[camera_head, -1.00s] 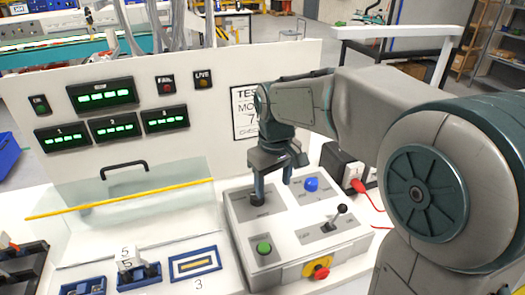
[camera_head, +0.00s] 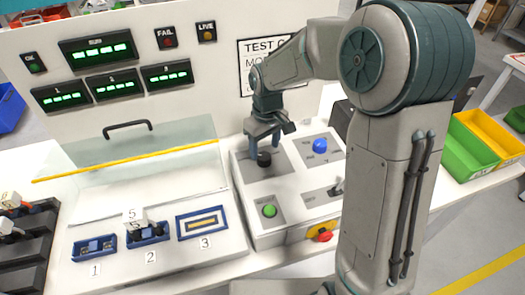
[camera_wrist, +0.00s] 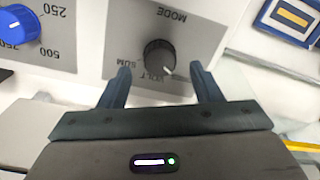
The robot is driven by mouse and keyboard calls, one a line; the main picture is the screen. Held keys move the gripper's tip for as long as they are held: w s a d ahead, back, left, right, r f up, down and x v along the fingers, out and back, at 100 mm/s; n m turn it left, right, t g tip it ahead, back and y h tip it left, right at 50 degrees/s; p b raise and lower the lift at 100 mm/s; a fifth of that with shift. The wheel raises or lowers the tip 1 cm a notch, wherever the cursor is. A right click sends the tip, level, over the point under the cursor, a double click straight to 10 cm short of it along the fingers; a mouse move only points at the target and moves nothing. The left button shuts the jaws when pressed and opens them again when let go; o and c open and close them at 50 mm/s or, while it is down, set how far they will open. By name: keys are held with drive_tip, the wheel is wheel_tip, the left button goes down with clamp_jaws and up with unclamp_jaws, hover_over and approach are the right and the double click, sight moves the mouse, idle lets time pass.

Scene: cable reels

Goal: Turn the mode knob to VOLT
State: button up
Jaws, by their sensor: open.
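The black mode knob (camera_head: 264,160) sits at the back left of the light grey control box (camera_head: 243,205). In the wrist view the knob (camera_wrist: 160,57) has a white pointer mark toward the lower right, close to the upside-down VOLT lettering. SUM is printed to the left of VOLT and MODE on the far side. My gripper (camera_head: 266,142) is open above the knob. In the wrist view my gripper's (camera_wrist: 160,82) fingertips stand apart either side of the knob's near edge, with visible gaps. Contact is not visible.
A blue knob (camera_head: 320,146), a green button (camera_head: 269,210), a lever (camera_head: 337,187) and a red stop button (camera_head: 325,237) share the box. A clear cover with a yellow edge (camera_head: 130,160) is at left. A panel (camera_head: 120,120) with green displays stands behind.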

sight(264, 156)
drive_tip(key=shift+a+f, duration=0.1)
drive_tip(key=shift+f, duration=1.6)
drive_tip(key=c, duration=1)
drive_tip(key=shift+a, duration=0.1)
